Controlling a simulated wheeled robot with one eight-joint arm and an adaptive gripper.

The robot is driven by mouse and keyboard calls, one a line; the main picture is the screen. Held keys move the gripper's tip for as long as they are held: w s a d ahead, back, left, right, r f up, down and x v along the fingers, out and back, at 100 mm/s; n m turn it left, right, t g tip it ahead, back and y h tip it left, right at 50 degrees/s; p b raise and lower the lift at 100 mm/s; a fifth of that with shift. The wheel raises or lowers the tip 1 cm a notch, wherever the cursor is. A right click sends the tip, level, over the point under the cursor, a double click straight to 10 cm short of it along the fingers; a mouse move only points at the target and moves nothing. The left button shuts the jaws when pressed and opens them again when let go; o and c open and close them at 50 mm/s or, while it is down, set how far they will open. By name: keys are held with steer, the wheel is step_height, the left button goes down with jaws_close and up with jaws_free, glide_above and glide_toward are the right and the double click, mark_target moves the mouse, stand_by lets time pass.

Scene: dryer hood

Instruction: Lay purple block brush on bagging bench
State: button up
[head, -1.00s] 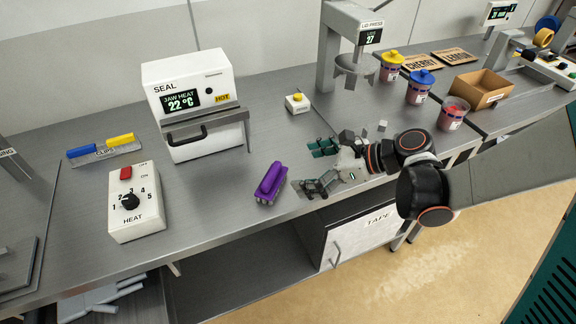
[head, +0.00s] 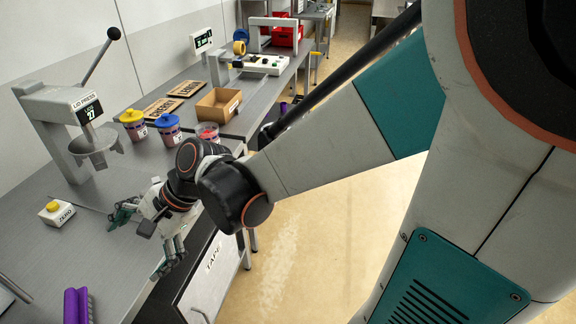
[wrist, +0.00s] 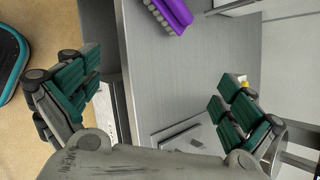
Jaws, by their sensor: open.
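The purple block brush (head: 77,306) lies on the near grey metal bench (head: 60,235), cut off by the bottom of the head view. It also shows at the top of the wrist view (wrist: 172,14), with its bristles turned to the left. My gripper (head: 143,240) is open and empty over the bench's front edge, apart from the brush. No readable label shows which bench is the bagging bench.
A lid press (head: 75,115) and a ZERO button box (head: 57,212) stand on the near bench. Several lidded tubs (head: 168,130), a cardboard box (head: 218,105) and flat brown signs (head: 165,103) are farther along. A TAPE cabinet (head: 212,275) is below the edge.

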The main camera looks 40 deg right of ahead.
steer(key=s+d+r+n+t+h, duration=0.1)
steer(key=s+d+r+n+h, duration=0.1)
steer(key=s+d+n+h, duration=0.2)
steer(key=s+d+r+n+t+h, duration=0.2)
steer(key=s+d+n, duration=0.4)
steer(key=d+n, duration=0.4)
steer(key=shift+r+h, duration=0.55)
steer(key=shift+h, duration=0.35)
steer(key=shift+s+d, duration=0.1)
